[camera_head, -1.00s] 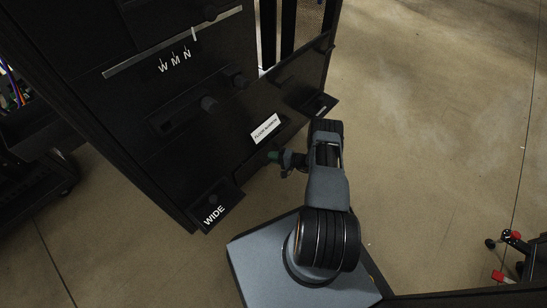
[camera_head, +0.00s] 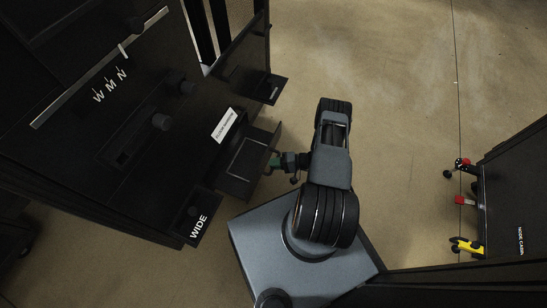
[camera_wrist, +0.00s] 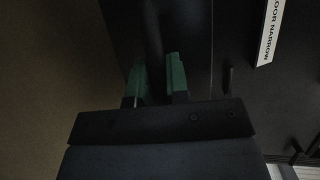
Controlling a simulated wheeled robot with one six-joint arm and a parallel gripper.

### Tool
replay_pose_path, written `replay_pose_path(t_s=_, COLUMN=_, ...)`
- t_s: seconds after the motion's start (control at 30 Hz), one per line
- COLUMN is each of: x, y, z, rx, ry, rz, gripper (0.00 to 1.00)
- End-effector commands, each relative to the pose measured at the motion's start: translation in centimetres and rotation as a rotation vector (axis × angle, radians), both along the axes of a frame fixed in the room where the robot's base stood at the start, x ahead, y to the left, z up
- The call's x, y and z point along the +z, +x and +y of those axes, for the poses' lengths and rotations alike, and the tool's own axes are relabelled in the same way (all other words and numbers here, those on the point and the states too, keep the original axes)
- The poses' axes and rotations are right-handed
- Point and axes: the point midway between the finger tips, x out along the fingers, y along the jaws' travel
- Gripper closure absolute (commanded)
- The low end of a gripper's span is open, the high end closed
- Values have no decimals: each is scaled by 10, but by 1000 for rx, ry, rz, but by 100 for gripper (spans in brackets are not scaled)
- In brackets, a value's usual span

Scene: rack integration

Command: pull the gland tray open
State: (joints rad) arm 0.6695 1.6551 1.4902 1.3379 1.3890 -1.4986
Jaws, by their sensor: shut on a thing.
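The gland tray (camera_head: 236,183) is a dark, shallow tray low on the black cabinet, between the WIDE tab and a second tab. It stands out from the cabinet front. My gripper (camera_head: 274,161), with green fingertips, is at the tray's outer edge. In the wrist view my gripper (camera_wrist: 156,80) has its two green fingers on either side of a dark upright bar (camera_wrist: 152,35), shut on it as the tray's handle. The handle is mostly hidden by the fingers in the head view.
The black cabinet (camera_head: 120,150) has knobs and a white label (camera_head: 224,125) above the tray. The WIDE tab (camera_head: 199,222) sticks out at its lower corner. Another dark cabinet (camera_head: 515,190) stands at right, with red and yellow items beside it. The floor between is clear.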

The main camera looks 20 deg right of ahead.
Motion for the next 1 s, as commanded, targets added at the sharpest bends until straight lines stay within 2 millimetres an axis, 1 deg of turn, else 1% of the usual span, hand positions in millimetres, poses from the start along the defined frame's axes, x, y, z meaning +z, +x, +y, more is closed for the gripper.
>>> replay_pose_path(t_s=0.17, x=0, y=-5, z=1, rx=15, ry=0, rz=1, gripper=100)
replay_pose_path(t_s=0.47, x=0, y=-6, z=0, rx=17, ry=0, rz=0, gripper=100)
replay_pose_path(t_s=0.5, x=0, y=-6, z=0, rx=16, ry=0, rz=0, gripper=82)
replay_pose_path(t_s=0.73, x=0, y=-6, z=-1, rx=14, ry=0, rz=0, gripper=60)
replay_pose_path(t_s=0.77, x=0, y=-6, z=-1, rx=13, ry=0, rz=0, gripper=59)
replay_pose_path(t_s=1.0, x=0, y=-6, z=-2, rx=13, ry=0, rz=-1, gripper=59)
